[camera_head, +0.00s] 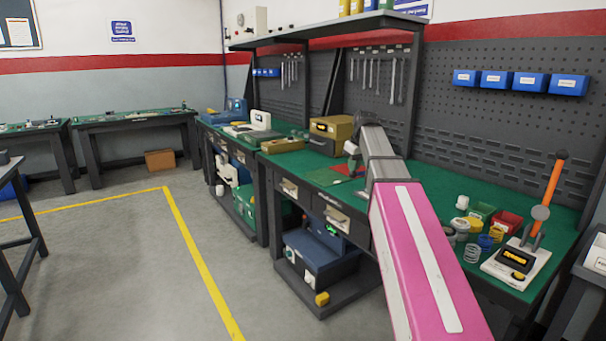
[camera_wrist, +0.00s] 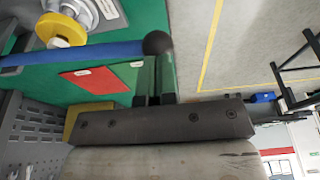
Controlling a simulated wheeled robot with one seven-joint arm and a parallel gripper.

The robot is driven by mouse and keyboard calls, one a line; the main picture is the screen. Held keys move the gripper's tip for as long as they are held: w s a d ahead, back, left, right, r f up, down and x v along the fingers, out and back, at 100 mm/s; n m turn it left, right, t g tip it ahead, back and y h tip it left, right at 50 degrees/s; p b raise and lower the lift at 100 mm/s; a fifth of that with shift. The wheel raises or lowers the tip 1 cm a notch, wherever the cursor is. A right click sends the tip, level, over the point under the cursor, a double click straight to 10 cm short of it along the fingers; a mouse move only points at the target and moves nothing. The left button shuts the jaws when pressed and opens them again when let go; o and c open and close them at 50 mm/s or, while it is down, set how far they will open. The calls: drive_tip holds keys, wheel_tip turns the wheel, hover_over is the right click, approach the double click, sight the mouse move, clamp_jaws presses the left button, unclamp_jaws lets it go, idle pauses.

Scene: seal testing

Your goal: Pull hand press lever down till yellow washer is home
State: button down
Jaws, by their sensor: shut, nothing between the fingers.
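In the wrist view, a blue lever (camera_wrist: 75,52) with a dark ball knob (camera_wrist: 157,43) runs across the upper left. A yellow ring-like piece (camera_wrist: 62,30), perhaps the washer, shows by grey metal parts (camera_wrist: 95,14) that look like the hand press. Whether it is seated cannot be told. My gripper (camera_wrist: 155,62) is shut and empty, its tips close to the ball knob; whether they touch it is unclear. In the head view my pink and grey arm reaches over the green bench, and my gripper cannot be made out clearly.
A red card (camera_wrist: 95,80) lies on the green bench top (camera_head: 325,178). A tan box (camera_head: 331,127) stands behind. At right are small tins, a red bin (camera_head: 507,222) and a white-based fixture (camera_head: 515,268) with an upright orange lever.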

drive_tip(key=shift+s+a+f, duration=0.1)
drive_tip(key=shift+f, duration=0.95)
drive_tip(key=shift+r, duration=4.5)
